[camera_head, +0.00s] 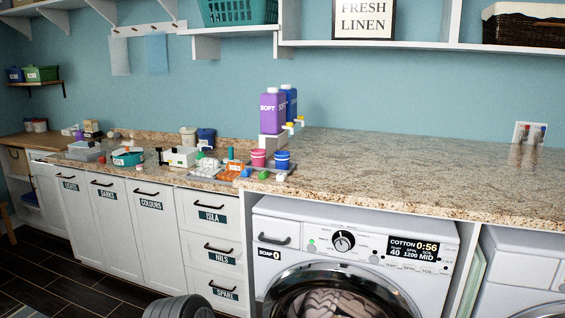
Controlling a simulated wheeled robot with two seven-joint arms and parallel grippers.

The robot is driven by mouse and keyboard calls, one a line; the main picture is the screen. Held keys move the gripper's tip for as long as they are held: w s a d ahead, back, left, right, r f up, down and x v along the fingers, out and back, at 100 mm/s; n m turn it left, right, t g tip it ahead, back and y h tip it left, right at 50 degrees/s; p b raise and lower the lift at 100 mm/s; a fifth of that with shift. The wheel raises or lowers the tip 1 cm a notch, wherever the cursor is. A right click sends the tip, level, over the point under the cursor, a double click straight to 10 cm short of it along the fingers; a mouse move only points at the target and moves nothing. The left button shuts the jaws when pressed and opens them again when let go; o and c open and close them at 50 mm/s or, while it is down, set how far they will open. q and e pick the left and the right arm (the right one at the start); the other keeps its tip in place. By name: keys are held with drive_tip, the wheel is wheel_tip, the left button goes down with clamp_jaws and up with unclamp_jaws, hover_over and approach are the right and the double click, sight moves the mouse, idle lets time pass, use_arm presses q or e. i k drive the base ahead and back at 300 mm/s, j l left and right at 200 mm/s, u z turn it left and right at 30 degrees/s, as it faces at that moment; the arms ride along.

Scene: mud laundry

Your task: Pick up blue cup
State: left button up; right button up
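The blue cup (282,160) stands upright near the front of the granite counter (400,165), at the picture's middle. A pink cup (258,158) stands just to its left. Both seem to stand on a grey tray (272,175), with small green and blue pieces close in front. Neither of my grippers is in view, and nothing is holding the blue cup.
A purple bottle (272,111) and a dark blue bottle (290,100) stand on a white block behind the cups. An orange item (231,172) and other small things crowd the counter to the left. The counter to the right is mostly clear. Washing machines (345,260) are below.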

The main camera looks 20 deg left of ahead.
sight(281, 158)
drive_tip(key=i+j+z, duration=0.3)
drive_tip(key=i, duration=0.2)
drive_tip(key=i+j+z, duration=0.3)
drive_tip(key=i, duration=0.2)
